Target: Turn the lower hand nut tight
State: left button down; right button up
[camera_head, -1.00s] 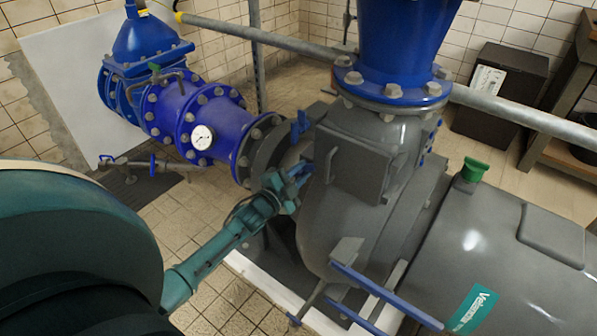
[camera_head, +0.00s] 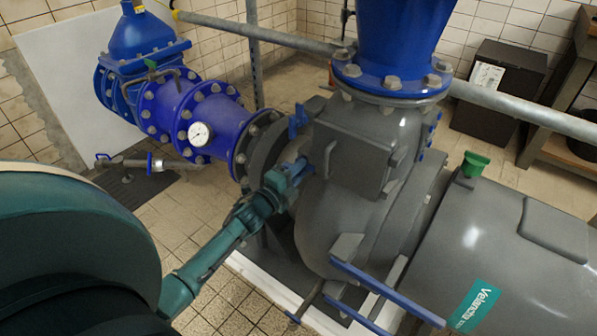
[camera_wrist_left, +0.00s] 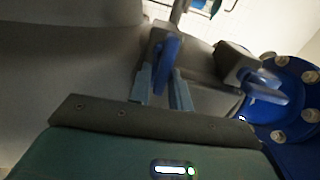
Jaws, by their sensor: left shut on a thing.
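The lower hand nut (camera_head: 303,163) is a blue winged nut on the side of the grey pump housing. It is mostly hidden by my left gripper (camera_head: 294,173) in the head view. In the left wrist view the blue lower hand nut (camera_wrist_left: 169,58) stands between the two pale fingers of my left gripper (camera_wrist_left: 163,82), which is shut on it. The upper hand nut (camera_head: 298,121), also blue, sits above and free of the gripper. It shows to the right in the left wrist view (camera_wrist_left: 263,92). My right gripper is in neither view.
The grey pump housing (camera_head: 335,225) and its square cover with a handle (camera_head: 362,158) stand close to the gripper. A blue flanged pipe (camera_head: 185,110) with a gauge (camera_head: 199,133) lies behind. Blue bars (camera_head: 385,292) stick out at the lower right.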

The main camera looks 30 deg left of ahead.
pick_arm(q)
jog(key=c, duration=1.5)
grip_release()
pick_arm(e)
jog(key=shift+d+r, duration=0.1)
pick_arm(q)
jog(key=s, duration=0.4)
jog(key=s+p, duration=0.1)
jog(key=s, duration=0.3)
jog(key=s+a, duration=0.1)
jog(key=s, duration=0.4)
jog(key=shift+s+p, duration=0.1)
jog(key=shift+p, duration=0.3)
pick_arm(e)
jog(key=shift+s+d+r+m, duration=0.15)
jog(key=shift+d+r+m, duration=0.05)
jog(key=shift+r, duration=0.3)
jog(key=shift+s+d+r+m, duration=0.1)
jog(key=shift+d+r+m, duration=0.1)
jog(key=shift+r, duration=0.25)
